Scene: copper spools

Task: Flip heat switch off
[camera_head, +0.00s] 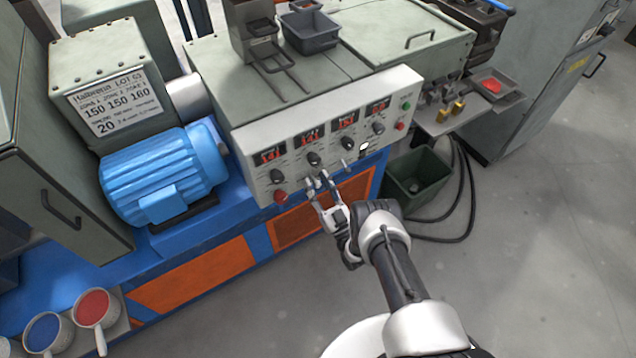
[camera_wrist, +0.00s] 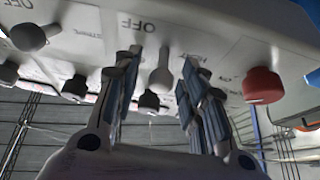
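The control panel (camera_head: 330,128) is a pale sloping face with red displays, knobs and switches. In the wrist view, a grey switch lever (camera_wrist: 161,72) stands between my fingers, with OFF lettering beside its base. In the wrist view my gripper (camera_wrist: 161,60) is open, one finger on each side of the lever, with visible gaps. I cannot tell whether either finger touches it.
A second lever (camera_wrist: 36,36) is left of my gripper in the wrist view, also near OFF lettering. A red button (camera_wrist: 262,85) is close on the right. A dark green bin (camera_head: 418,182) and black cables are right of the arm. Open floor (camera_head: 545,250) lies further right.

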